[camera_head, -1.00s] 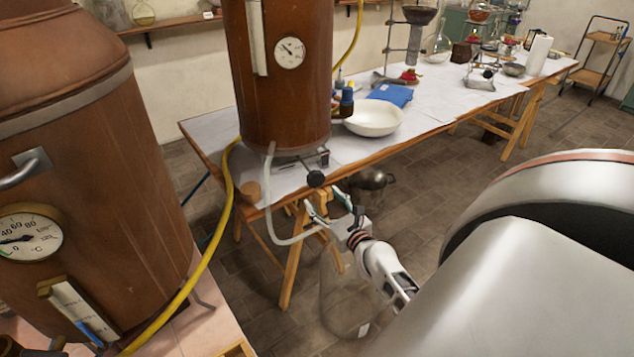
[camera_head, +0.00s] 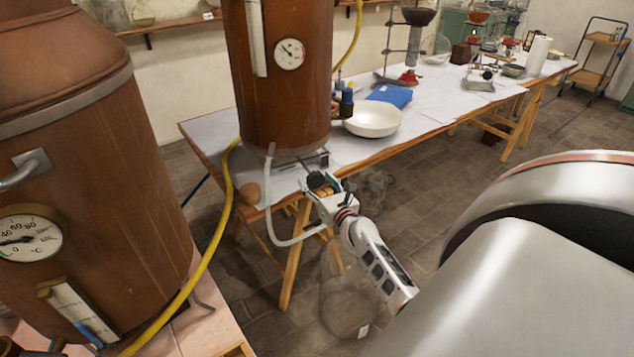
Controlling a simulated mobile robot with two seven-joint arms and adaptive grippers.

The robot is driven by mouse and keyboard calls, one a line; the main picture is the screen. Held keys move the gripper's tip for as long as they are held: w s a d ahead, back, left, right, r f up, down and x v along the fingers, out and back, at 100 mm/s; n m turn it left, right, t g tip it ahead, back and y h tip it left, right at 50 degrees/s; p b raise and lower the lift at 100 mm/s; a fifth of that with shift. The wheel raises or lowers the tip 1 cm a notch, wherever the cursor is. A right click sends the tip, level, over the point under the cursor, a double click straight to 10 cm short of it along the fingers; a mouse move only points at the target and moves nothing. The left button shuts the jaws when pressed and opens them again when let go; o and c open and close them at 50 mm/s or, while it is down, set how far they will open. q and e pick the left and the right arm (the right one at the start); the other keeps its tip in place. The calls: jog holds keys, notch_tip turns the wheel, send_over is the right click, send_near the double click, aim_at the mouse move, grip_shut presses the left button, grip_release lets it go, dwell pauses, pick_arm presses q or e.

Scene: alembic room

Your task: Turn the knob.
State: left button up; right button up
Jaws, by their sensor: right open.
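The black round knob (camera_head: 316,180) sits low at the front of the copper vessel (camera_head: 283,110) on the table. My right gripper (camera_head: 322,187) reaches up to it from the lower right. Its fingers are open and spread at the knob, one on the far right side and one nearer the left. I cannot tell whether they touch it. The gripper partly hides the knob's lower side and its stem. My left gripper is not in view.
A pale hose (camera_head: 268,205) hangs from the vessel just left of my gripper. A large glass flask (camera_head: 348,305) stands below my right arm. A white bowl (camera_head: 373,119) is on the table (camera_head: 430,118). A larger copper vessel (camera_head: 85,150) with a yellow hose (camera_head: 205,245) fills the left.

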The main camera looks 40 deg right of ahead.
jog(key=c, duration=1.1)
